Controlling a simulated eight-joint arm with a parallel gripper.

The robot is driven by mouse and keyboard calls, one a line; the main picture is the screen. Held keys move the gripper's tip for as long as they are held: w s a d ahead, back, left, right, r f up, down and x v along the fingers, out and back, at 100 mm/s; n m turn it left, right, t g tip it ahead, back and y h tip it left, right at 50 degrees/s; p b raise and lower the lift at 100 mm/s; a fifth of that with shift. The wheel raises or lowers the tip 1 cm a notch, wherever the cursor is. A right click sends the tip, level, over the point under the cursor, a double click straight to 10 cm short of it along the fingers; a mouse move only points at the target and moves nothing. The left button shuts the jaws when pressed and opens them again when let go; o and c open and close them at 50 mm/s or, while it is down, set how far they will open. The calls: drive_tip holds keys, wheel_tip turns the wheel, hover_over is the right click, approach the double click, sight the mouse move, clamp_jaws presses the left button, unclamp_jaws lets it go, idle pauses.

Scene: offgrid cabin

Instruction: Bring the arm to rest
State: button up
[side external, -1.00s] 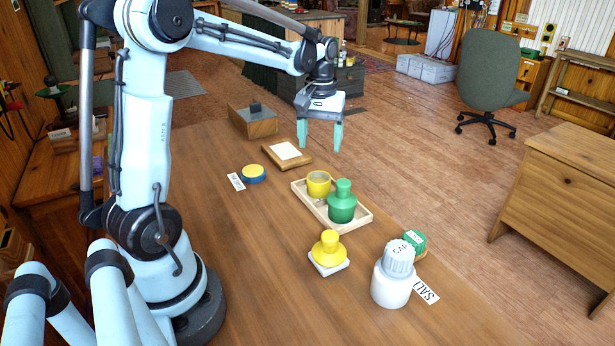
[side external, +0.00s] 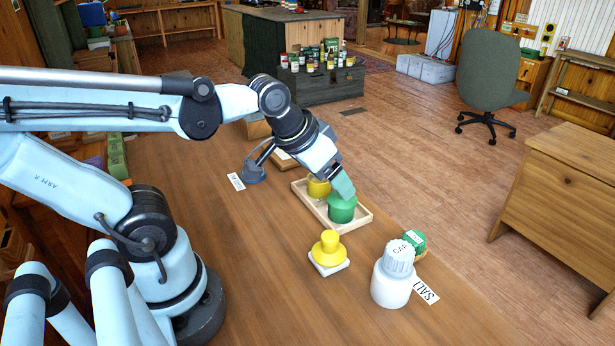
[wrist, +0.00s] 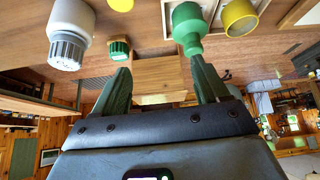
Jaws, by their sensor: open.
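My gripper (side external: 343,188) has green fingers and is tilted down to the right, over the wooden tray (side external: 352,224). In the wrist view its two fingers (wrist: 163,82) are spread apart with nothing held between them. The green knobbed piece (side external: 342,212) stands in the tray, its top hidden behind the fingers in the side view. In the wrist view the green piece (wrist: 188,25) shows just beyond the right finger; I cannot tell whether they touch. A yellow cup (side external: 318,188) stands beside it in the tray, partly covered by my gripper.
A yellow knobbed piece (side external: 328,248) sits on a white base at the front. A white capped bottle (side external: 391,285) and a green-topped item (side external: 415,240) stand to the right by a label (side external: 426,291). The table front left of these is bare.

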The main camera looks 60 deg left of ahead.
drive_tip(key=shift+s+d+f+m+t, duration=0.4)
drive_tip(key=shift+s+d, duration=0.1)
drive_tip(key=shift+d, duration=0.15)
